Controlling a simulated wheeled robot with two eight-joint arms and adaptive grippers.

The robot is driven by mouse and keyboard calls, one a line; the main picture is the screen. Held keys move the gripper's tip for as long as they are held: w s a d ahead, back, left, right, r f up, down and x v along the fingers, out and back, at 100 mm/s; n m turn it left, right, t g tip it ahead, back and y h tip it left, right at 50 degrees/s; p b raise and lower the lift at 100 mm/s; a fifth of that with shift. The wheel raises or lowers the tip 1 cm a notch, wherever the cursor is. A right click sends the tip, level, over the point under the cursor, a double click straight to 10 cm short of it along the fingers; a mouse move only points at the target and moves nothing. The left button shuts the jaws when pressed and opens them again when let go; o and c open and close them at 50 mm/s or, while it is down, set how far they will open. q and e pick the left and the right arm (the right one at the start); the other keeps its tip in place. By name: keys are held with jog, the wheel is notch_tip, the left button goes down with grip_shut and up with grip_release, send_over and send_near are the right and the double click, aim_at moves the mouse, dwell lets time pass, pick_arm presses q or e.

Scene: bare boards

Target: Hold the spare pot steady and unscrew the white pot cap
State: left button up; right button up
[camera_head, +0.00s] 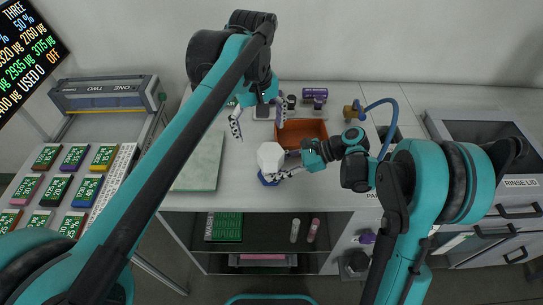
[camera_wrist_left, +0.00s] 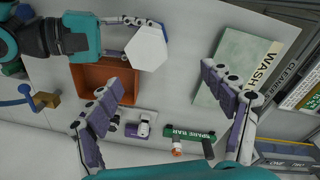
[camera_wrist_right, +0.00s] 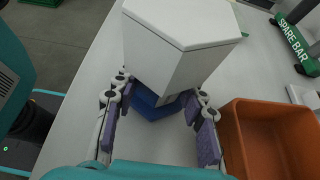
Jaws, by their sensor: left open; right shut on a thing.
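The white pot cap (camera_head: 270,157) is a large hexagonal piece sitting on top of the spare pot, whose blue lower part (camera_head: 269,180) shows near the bench's front edge. In the right wrist view the cap (camera_wrist_right: 185,35) hides much of the pot, with blue (camera_wrist_right: 155,106) below it. My right gripper (camera_wrist_right: 162,92) comes from the right and is shut on the pot under the cap; the exact contact is partly hidden. My left gripper (camera_head: 260,132) is open and empty, above and behind the cap, fingers pointing down. In the left wrist view the cap (camera_wrist_left: 146,48) lies beyond its fingertips.
An orange tray (camera_head: 312,132) stands close behind and right of the pot. A pale green wash mat (camera_head: 199,163) lies to the left. A green spare bar (camera_wrist_left: 188,135), small bottles and a blue-hosed tap (camera_head: 352,111) are at the back. A sink (camera_head: 490,131) is far right.

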aim_at(270, 152)
pick_arm(q)
jog(key=shift+n+g, duration=0.3)
jog(key=shift+g, duration=0.1)
jog(key=shift+w+d+f, duration=0.2)
jog(key=shift+d+f, duration=0.25)
jog(key=shift+f, duration=0.95)
jog(key=shift+w+d+f, duration=0.2)
jog(key=shift+d+f, duration=0.25)
jog(key=shift+f, duration=0.95)
jog(key=shift+w+d+f, duration=0.2)
jog(key=shift+d+f, duration=0.25)
jog(key=shift+f, duration=0.95)
jog(key=m, duration=0.5)
jog(key=c, duration=1.2)
jog(key=shift+c, duration=0.2)
